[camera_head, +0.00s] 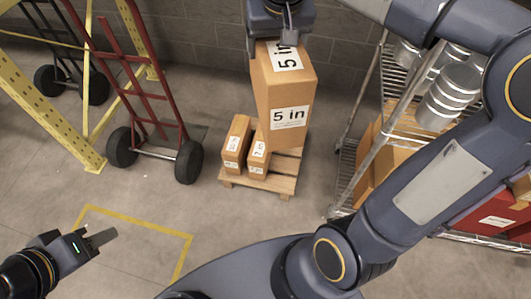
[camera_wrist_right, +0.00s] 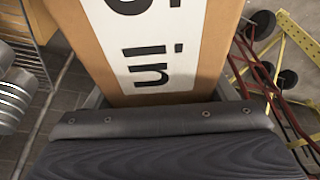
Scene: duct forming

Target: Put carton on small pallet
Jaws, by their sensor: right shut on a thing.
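A tall brown carton with white "5 in" labels (camera_head: 288,95) hangs upright from my right gripper (camera_head: 281,40), which is shut on its top end. The same carton fills the upper middle of the right wrist view (camera_wrist_right: 150,45). Its lower end overlaps the right part of the small wooden pallet (camera_head: 240,181) in the head view; I cannot tell whether it touches. Two smaller labelled cartons, a left one (camera_head: 235,150) and a right one (camera_head: 257,160), stand on the pallet's left half. My left gripper (camera_head: 112,236) is low at the left, edge-on and away from everything.
A red hand truck (camera_head: 140,90) with black wheels stands left of the pallet, by a yellow rack post (camera_head: 45,100). A wire shelf (camera_head: 342,180) with metal duct pieces (camera_head: 447,97) and boxes stands at right. Floor in front of the pallet is clear.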

